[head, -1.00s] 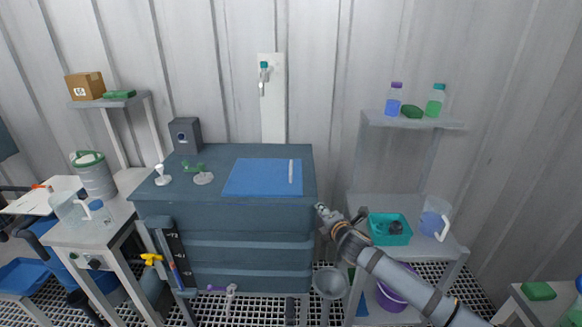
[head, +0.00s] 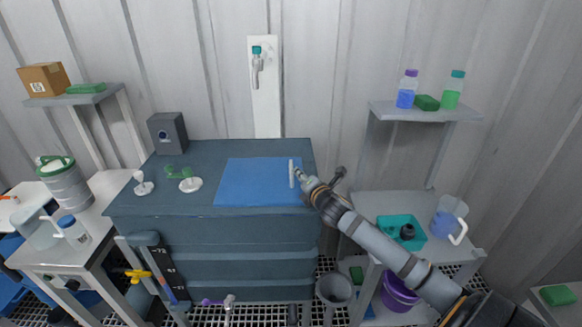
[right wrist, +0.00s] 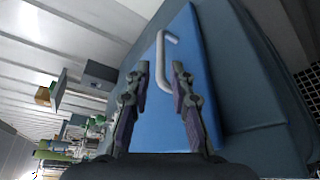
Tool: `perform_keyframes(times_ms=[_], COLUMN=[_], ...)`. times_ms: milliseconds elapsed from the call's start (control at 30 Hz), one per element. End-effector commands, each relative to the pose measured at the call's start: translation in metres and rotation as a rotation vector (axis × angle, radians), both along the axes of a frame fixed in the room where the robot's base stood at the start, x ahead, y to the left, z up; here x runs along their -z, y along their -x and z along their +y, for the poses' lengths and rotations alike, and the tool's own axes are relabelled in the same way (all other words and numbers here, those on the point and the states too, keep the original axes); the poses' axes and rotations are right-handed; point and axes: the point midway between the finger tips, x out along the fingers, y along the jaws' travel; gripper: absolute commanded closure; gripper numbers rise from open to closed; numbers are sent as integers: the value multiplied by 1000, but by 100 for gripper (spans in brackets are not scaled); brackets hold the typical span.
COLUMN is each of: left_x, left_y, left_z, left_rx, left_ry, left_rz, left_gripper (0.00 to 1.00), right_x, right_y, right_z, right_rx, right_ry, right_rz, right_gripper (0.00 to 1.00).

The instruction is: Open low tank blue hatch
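The low tank (head: 200,235) is a dark blue-grey box with a flat top. Its blue hatch (head: 245,183) lies flat and closed in that top, and it fills the middle of the right wrist view (right wrist: 207,70). A white bar handle (head: 291,173) stands at the hatch's right side; it also shows in the right wrist view (right wrist: 160,50). My right gripper (head: 300,177) is beside the handle. In the right wrist view its fingers (right wrist: 160,72) are open, and the handle appears between and ahead of the tips, with no clear contact. My left gripper is out of view.
White fittings (head: 190,184) and a grey box (head: 167,133) stand on the tank's left part. A wall tap (head: 257,65) is behind it. On the right, a shelf unit holds a teal tray (head: 402,232), a jug (head: 447,217) and bottles. A side table (head: 75,255) stands left.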

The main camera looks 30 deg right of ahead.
Motion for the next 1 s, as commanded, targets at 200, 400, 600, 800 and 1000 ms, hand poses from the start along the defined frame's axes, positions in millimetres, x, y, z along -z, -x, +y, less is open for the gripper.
perform_keyframes(times_ms=[200,400,600,800,1000], left_x=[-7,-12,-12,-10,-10], left_y=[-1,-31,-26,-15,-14], left_z=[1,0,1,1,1], left_rx=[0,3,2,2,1], left_ry=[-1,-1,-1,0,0], left_rz=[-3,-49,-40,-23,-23], left_gripper=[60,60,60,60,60], right_x=[8,15,17,18,17], right_y=[-47,-73,-80,-80,-79], right_z=[-10,-15,-16,-17,-17], right_rx=[2,0,-2,-2,-2], right_ry=[-7,-3,0,0,0], right_rz=[-2,0,0,0,0], right_gripper=[78,78,78,82,100])
